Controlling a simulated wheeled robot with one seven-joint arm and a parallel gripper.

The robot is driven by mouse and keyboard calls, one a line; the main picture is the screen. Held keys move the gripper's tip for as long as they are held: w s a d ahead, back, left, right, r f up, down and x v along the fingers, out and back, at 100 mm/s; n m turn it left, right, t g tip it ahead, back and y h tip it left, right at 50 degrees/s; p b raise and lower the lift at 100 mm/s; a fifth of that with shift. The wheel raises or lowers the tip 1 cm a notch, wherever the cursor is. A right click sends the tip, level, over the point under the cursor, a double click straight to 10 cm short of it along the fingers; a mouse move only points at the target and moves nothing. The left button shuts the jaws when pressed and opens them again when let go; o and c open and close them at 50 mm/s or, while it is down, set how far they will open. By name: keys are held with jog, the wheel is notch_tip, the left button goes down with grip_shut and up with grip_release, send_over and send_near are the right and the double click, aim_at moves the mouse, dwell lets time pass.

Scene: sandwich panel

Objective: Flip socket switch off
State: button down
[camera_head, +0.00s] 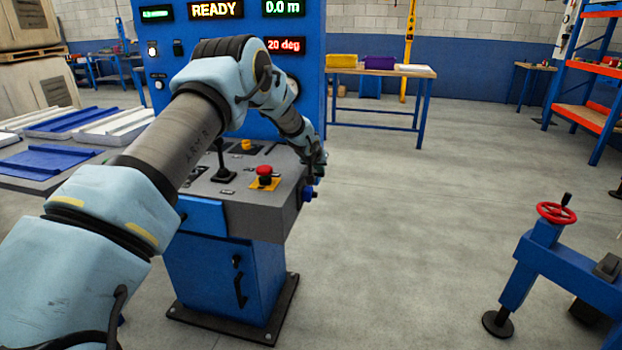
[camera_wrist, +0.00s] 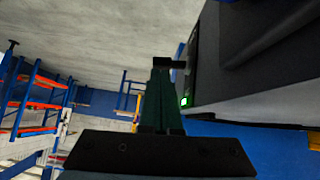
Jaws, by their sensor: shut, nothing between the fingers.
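A blue socket (camera_head: 308,193) sticks out from the right side of the grey console (camera_head: 240,212), below my gripper. My gripper (camera_head: 318,168) is at the console's right side, fingers pointing down, partly dark and small in the head view. In the wrist view the fingers (camera_wrist: 168,64) are shut together and empty, beside the console's side face (camera_wrist: 245,95). A small lit green spot (camera_wrist: 184,101) shows on that side, just right of the fingers; it may be the switch. I cannot tell its position or whether the fingertips touch anything.
A red push button (camera_head: 264,171) on a yellow plate and a black joystick (camera_head: 221,165) stand on the console top. A blue display panel (camera_head: 225,45) rises behind. A blue stand with a red handwheel (camera_head: 556,212) is at the right. The floor between is clear.

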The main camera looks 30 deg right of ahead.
jog(key=b, duration=0.2)
jog(key=t+y+b, duration=0.1)
jog(key=shift+s+d+f+m+b, duration=0.25)
jog(key=shift+d+f+m+b, duration=0.05)
jog(key=shift+m+b, duration=0.1)
jog(key=shift+r+p, duration=0.35)
jog(key=shift+r, duration=0.4)
jog(key=s+a+r, duration=0.3)
jog(key=s+r, duration=0.3)
jog(key=r, duration=0.5)
jog(key=shift+s, duration=0.4)
